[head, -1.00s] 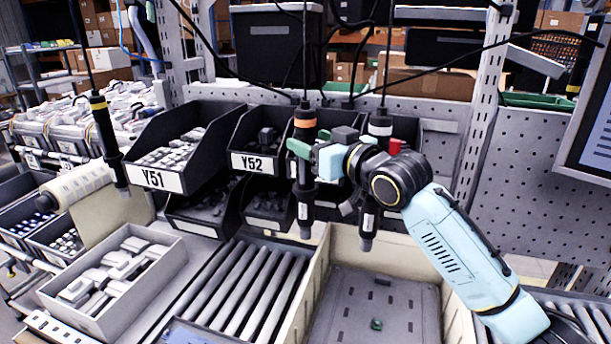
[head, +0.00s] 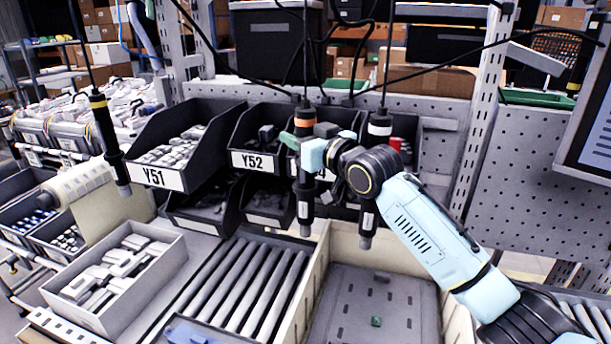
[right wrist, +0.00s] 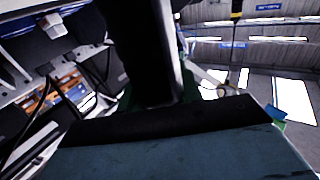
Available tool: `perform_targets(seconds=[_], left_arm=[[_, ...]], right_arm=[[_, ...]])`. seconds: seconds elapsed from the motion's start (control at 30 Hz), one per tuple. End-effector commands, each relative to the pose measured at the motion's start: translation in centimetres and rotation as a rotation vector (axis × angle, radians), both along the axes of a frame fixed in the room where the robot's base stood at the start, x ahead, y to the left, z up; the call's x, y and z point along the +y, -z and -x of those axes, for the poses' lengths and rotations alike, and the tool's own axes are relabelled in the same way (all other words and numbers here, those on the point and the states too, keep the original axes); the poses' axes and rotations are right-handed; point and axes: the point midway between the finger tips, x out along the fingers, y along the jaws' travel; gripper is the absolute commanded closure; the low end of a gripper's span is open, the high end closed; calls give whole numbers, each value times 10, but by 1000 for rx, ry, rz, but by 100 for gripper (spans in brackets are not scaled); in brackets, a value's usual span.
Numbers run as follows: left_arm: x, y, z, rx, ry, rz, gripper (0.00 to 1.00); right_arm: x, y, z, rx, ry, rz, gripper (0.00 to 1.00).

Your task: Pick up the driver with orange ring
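The driver with the orange ring (head: 304,113) hangs upright from a cable in front of the black bins in the head view. My right gripper (head: 308,138) is at its body just below the orange ring, with its green fingertips spread to either side. The fingers look open, with the driver between them; contact is hard to tell. In the right wrist view a dark upright shaft, likely this driver (right wrist: 152,50), stands close ahead between green finger edges. My left gripper is not in view.
A driver with a white ring (head: 380,128) hangs to the right, close to my right wrist. A driver with a yellow ring (head: 100,115) hangs at the left. Bins Y51 (head: 195,160) and Y52 (head: 255,161) stand behind. A roller conveyor (head: 235,285) and a beige-walled box (head: 435,310) lie below.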

Motion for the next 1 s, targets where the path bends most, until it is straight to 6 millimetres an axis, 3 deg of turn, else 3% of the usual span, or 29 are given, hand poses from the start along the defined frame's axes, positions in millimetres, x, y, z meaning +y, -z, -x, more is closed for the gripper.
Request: perform_targets(seconds=[0.03,0.2,0.57,1.0], left_arm=[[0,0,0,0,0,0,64],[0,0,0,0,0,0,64],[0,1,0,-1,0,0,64],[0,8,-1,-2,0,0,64]], right_arm=[[0,0,0,0,0,0,78],[0,0,0,1,0,1,100],[0,-9,0,-4,0,-2,100],[0,-88,0,-7,0,-3,100]])
